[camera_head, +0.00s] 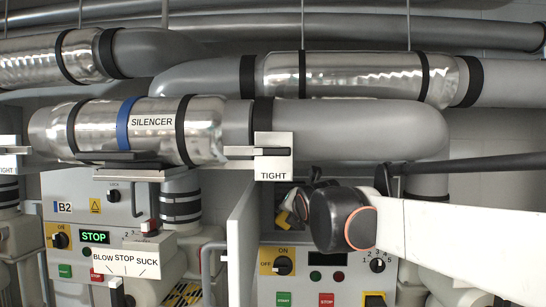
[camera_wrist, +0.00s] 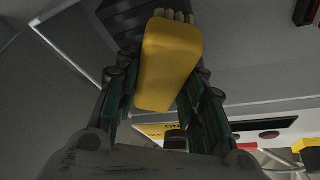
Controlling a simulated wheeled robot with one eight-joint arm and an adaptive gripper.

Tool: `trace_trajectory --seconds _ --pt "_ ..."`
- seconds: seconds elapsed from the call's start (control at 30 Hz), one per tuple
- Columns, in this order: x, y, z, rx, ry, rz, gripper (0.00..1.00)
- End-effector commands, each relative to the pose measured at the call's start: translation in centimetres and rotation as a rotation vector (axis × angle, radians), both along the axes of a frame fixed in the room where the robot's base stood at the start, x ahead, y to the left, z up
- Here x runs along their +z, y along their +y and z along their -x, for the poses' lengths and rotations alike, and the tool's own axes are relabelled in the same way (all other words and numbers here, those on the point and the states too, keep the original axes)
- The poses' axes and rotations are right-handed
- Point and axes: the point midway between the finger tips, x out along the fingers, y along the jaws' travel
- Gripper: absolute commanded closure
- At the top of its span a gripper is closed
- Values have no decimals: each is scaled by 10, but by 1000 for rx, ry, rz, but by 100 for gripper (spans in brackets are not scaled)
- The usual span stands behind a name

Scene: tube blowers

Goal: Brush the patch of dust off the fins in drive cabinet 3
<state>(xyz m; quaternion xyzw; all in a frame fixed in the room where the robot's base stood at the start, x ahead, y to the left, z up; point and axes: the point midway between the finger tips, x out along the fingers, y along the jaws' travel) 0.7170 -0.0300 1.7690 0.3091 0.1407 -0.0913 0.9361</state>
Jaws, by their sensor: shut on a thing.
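My gripper (camera_wrist: 165,80) is shut on a yellow brush (camera_wrist: 170,62) with pale bristles (camera_wrist: 174,15) at its far end. In the head view my gripper is small and partly hidden behind my arm, and a bit of the yellow brush (camera_head: 301,206) shows. It is in front of a dark opening (camera_head: 268,204) in a cabinet whose grey door (camera_head: 242,240) stands open. No number for this cabinet is readable. A dark shape (camera_wrist: 125,15) lies just beyond the bristles in the wrist view; I cannot tell whether they touch. I cannot make out the fins or dust.
The open door's edge stands just left of my gripper. A panel (camera_head: 328,262) with buttons and knobs is below the opening. A large grey pipe (camera_head: 350,130) and a TIGHT sign (camera_head: 273,170) are above. Cabinet B2 (camera_head: 78,190) and a BLOW STOP SUCK lever plate (camera_head: 125,262) are at left.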

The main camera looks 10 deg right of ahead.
Motion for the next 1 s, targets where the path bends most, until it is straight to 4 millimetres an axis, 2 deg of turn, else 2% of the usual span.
trace_trajectory --seconds 0.03,0.27,0.7,1.0 --pt "0 -2 9 1 -1 0 92" --pt "0 -8 11 2 -1 0 92" --pt "0 -36 22 1 -2 0 92" --pt "0 -32 23 4 -2 0 92"
